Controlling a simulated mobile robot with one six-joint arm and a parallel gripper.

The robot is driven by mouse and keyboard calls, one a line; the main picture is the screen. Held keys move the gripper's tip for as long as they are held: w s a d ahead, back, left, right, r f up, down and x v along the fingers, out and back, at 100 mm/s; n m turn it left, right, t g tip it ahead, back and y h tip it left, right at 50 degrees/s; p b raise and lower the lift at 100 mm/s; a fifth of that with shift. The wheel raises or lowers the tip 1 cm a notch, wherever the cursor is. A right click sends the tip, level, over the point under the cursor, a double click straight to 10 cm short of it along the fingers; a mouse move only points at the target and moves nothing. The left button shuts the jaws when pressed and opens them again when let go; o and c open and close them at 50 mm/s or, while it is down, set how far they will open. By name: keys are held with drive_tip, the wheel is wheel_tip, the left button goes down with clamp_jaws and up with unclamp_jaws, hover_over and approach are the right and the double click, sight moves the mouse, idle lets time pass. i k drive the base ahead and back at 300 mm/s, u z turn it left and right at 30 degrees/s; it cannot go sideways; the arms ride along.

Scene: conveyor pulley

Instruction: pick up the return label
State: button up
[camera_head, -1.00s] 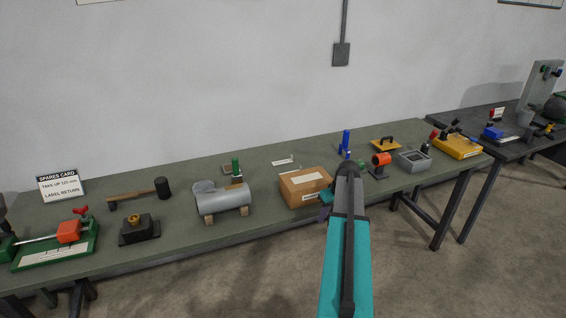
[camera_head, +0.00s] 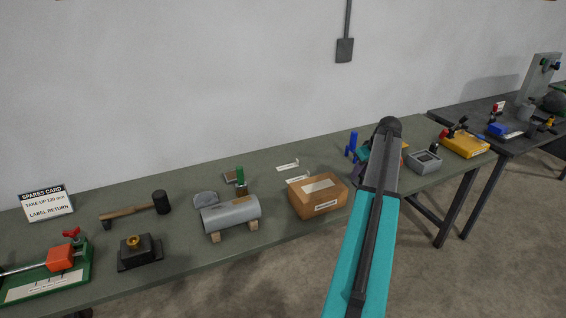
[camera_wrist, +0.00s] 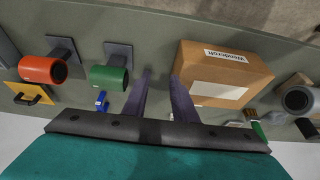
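Two small white labels lie on the green bench: one (camera_head: 288,165) toward the back and one (camera_head: 298,179) at the box's back left edge. Their print is too small to read, so I cannot tell which is the return label. The cardboard box (camera_head: 318,196) also has white labels on its top and front. My gripper (camera_wrist: 161,75) is open and empty in the wrist view, its purple fingers above the bench beside the box (camera_wrist: 222,78). In the head view my arm partly hides the gripper (camera_head: 359,165), right of the box.
A grey cylinder (camera_head: 231,214) on blocks, a mallet (camera_head: 135,210) and a spares card (camera_head: 46,203) stand left. A blue part (camera_head: 351,144), grey tray (camera_head: 424,162) and yellow fixture (camera_head: 464,144) are right. In the wrist view, orange (camera_wrist: 43,69) and green (camera_wrist: 109,75) cylinders stand near my fingers.

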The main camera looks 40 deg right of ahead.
sight(288, 166)
drive_tip(key=i, duration=1)
drive_tip(key=u, duration=0.05)
